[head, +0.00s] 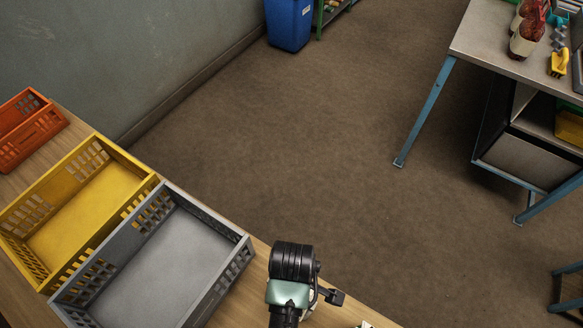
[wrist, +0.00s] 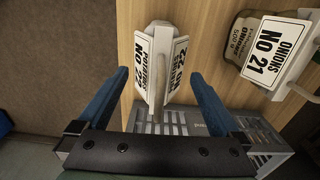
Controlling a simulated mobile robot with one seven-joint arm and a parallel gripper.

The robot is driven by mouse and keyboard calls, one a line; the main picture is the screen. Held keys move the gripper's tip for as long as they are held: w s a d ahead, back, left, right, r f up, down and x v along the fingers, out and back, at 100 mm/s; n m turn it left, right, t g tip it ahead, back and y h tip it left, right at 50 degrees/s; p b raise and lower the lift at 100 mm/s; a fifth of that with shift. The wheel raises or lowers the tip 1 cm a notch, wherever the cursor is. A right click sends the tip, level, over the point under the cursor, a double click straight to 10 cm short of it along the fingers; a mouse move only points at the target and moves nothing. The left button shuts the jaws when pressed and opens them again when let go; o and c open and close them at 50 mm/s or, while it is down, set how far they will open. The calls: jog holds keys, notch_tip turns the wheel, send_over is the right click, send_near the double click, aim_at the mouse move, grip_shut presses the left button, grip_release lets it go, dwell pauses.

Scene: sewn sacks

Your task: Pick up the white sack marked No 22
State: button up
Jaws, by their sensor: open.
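In the wrist view, a white sack (wrist: 176,66) carries white boards lettered in black; the left one reads POTATOES No 22 and the right one shows No 22. It is near the wooden table's edge. My gripper (wrist: 159,75) is open, with one blue finger to the left of the sack and one to the right. The sack shows between the fingers, with a gap on each side. I cannot tell how far the fingertips are from it in depth. In the head view the sack and my fingers cannot be made out.
A second sack marked ONIONS No 21 (wrist: 270,50) is to the right in the wrist view. A grey crate (head: 243,262) lies on the table, with a yellow crate (head: 148,186) and an orange crate (head: 40,113) further left. Open brown floor lies beyond.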

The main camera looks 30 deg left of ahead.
jog(key=shift+f, duration=1.75)
jog(key=shift+w+r, duration=0.1)
grip_shut()
